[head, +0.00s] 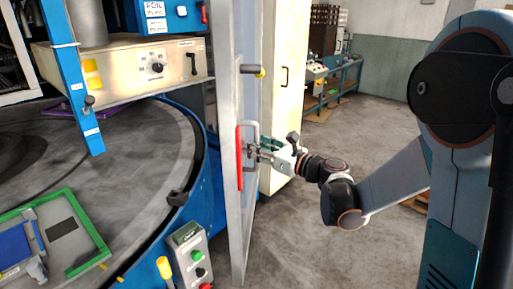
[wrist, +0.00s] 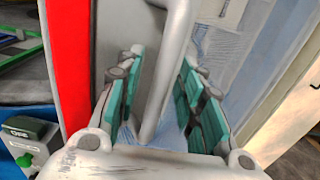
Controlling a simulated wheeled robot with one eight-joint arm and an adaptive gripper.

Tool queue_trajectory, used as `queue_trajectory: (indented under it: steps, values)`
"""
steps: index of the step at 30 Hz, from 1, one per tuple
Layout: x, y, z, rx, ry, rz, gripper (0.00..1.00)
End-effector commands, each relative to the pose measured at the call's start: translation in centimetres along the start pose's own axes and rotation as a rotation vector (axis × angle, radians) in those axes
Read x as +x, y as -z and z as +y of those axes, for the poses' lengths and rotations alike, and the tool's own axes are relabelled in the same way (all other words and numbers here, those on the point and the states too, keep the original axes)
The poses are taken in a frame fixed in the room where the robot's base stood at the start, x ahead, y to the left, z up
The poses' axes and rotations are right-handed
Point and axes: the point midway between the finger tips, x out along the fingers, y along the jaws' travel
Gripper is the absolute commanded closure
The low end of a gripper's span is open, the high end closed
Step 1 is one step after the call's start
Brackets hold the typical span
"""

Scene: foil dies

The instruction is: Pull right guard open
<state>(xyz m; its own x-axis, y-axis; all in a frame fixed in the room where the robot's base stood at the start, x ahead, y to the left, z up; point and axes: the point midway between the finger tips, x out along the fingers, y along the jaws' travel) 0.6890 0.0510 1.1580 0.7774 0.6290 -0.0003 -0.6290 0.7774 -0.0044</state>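The right guard (head: 230,90) is a tall panel with a grey metal frame, seen nearly edge-on in the middle of the head view. It carries a red strip (head: 239,160) and a grey bar handle (head: 255,130). My gripper (head: 262,150) is at the handle, on the panel's right side. In the wrist view the handle (wrist: 172,65) runs between the teal-padded fingers of my gripper (wrist: 158,90). Gaps show between the bar and the pads on both sides, so the fingers are open around it. The red strip (wrist: 68,60) is left of the fingers there.
A round machine table (head: 150,140) lies left of the guard, with a green-edged tray (head: 95,240) on it. A button box (head: 190,255) stands at its front. A cream cabinet (head: 285,70) is behind the guard. Open floor (head: 300,240) lies to the right.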

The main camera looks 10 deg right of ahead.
Motion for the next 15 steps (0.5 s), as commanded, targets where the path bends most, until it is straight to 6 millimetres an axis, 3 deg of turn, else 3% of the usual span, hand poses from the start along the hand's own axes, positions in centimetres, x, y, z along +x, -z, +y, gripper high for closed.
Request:
queue_trajectory:
  steps: [7,11,15]
  values:
    - [0.04,-0.01,-0.01,0.0,0.0,0.0,0.68]
    - [0.02,-0.01,-0.02,0.0,0.0,0.0,0.97]
    - [0.02,0.0,-0.02,0.0,0.0,0.0,1.0]
